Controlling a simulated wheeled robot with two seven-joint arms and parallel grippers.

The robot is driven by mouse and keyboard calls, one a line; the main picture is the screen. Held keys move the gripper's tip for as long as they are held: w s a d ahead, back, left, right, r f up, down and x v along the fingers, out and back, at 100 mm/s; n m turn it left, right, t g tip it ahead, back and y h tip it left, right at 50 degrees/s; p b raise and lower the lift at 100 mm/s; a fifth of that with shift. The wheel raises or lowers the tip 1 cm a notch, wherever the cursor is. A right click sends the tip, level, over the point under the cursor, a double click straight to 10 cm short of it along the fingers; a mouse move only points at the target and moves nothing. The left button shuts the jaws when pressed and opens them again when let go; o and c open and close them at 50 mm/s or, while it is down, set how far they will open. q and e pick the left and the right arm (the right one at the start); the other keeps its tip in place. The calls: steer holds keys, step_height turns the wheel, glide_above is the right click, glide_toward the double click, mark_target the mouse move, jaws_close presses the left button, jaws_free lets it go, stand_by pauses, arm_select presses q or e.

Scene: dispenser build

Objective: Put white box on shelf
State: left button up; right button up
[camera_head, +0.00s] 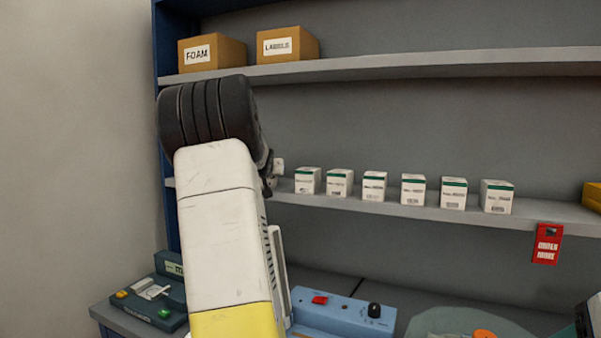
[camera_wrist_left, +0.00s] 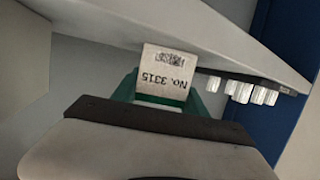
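A white box (camera_wrist_left: 165,75) with a green band and "No. 3315" printed upside down sits between the green fingers of my left gripper (camera_wrist_left: 160,92) in the left wrist view. The fingers look shut on its two sides. The box is close to the grey shelf (camera_wrist_left: 225,45); I cannot tell whether they touch. In the head view my left arm covers most of the gripper and the shelf's left end. The middle shelf (camera_head: 425,211) carries a row of several similar white boxes (camera_head: 374,187).
Brown boxes marked FOAM (camera_head: 211,52) and LABELS (camera_head: 287,45) stand on the upper shelf (camera_head: 430,64). A red sign (camera_head: 547,244) hangs on the middle shelf's front edge. Below are a blue control box (camera_head: 342,312) and a dark button unit (camera_head: 150,303).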

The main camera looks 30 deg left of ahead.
arm_select(q)
steer(key=o, duration=0.4)
steer(key=shift+s+r, duration=0.1)
steer(key=shift+r, duration=0.1)
steer(key=v, duration=0.6)
steer(key=shift+s+a, duration=0.1)
steer(key=shift+s, duration=0.05)
steer(key=shift+d+v, duration=0.25)
steer(key=shift+v, duration=2.55)
